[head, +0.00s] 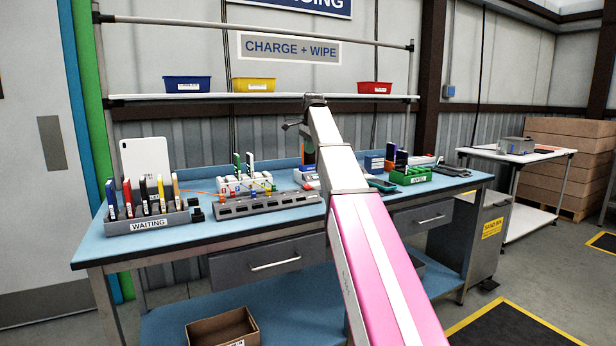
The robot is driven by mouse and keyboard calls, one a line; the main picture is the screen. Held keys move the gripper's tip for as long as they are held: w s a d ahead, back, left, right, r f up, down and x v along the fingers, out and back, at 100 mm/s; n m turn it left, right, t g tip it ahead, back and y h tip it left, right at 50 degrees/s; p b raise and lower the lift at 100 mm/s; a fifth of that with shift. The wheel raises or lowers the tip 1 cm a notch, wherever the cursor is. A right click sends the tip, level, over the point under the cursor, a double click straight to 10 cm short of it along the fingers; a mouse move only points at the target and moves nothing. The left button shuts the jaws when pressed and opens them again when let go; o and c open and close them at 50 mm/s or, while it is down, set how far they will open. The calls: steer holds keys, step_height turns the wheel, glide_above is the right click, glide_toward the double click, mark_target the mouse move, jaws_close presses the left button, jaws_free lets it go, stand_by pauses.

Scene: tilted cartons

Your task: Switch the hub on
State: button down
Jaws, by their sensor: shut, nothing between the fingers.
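A white block with upright slots, which looks like the hub (232,186), stands on the blue bench left of my arm. Green, white and dark devices stand upright in or just behind it. Coloured plugs and an orange cable lie along its front. Its switch and any lit lamp are too small to make out. A long grey slotted strip (268,205) lies just in front of it. My arm, pink and white, reaches up from the lower right across the bench. I cannot make out my gripper; the far end of the arm hides it or it is out of sight.
A grey rack labelled WAITING (148,224) holds several coloured devices at the left, before a white panel (145,161). A green tray (410,177) with devices stands right of my arm. A shelf (220,97) with small bins crosses above.

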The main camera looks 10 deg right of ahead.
mark_target(306, 186)
steer(key=f, duration=0.4)
steer(key=w+f, duration=0.1)
steer(key=f, duration=0.4)
steer(key=w+f, duration=0.1)
steer(key=f, duration=0.3)
steer(key=shift+w+a+f, duration=0.1)
steer(key=shift+a+f, duration=0.15)
steer(key=shift+a, duration=0.1)
steer(key=shift+f, duration=0.2)
